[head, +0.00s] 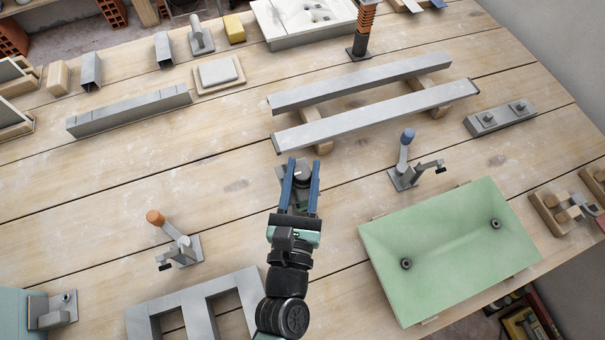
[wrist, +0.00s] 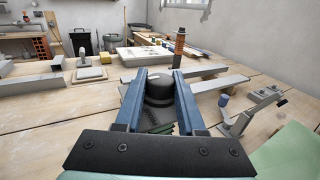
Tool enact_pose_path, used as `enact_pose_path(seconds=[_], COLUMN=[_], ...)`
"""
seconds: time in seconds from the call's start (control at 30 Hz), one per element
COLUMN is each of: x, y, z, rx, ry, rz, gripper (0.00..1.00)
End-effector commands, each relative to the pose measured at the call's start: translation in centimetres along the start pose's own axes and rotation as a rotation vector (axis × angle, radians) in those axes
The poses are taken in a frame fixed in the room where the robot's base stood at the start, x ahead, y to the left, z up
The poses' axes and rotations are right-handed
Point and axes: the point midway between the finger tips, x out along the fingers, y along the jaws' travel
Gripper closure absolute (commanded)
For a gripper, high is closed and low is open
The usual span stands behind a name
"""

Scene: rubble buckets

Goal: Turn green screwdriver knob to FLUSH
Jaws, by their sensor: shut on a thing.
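A dark, round knob (head: 303,174) with a pale mark on its top stands at the middle of the wooden table. My gripper (head: 303,165) has its two blue fingers on either side of it and is shut on it. In the wrist view, the black knob (wrist: 159,89) sits upright between the fingers of my gripper (wrist: 158,76). A little green shows low between the fingers, below the knob. The rest of its mount is mostly hidden by my gripper. I cannot read any FLUSH label.
An orange-handled fixture (head: 156,217) stands to the left and a blue-handled one (head: 406,139) to the right. A green basin (head: 450,250) lies at front right. Grey bars (head: 375,115) lie behind.

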Motion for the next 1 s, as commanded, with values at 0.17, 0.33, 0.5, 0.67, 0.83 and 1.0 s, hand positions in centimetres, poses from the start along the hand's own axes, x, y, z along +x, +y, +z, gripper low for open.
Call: enact_pose_path(seconds=[0.17, 0.33, 0.5, 0.67, 0.83, 1.0], x=[0.0, 0.0, 0.0, 0.0, 0.0, -1.0], y=[0.0, 0.0, 0.0, 0.0, 0.0, 0.0], z=[-0.1, -0.1, -0.1, 0.0, 0.0, -0.2], rx=[-0.001, -0.001, -0.001, -0.001, -0.001, 0.001], ry=[0.003, 0.003, 0.002, 0.001, 0.001, 0.001], rz=[-0.005, -0.004, -0.004, -0.003, -0.003, -0.003], gripper=[1.0, 1.0, 0.38, 0.31, 0.31, 0.31])
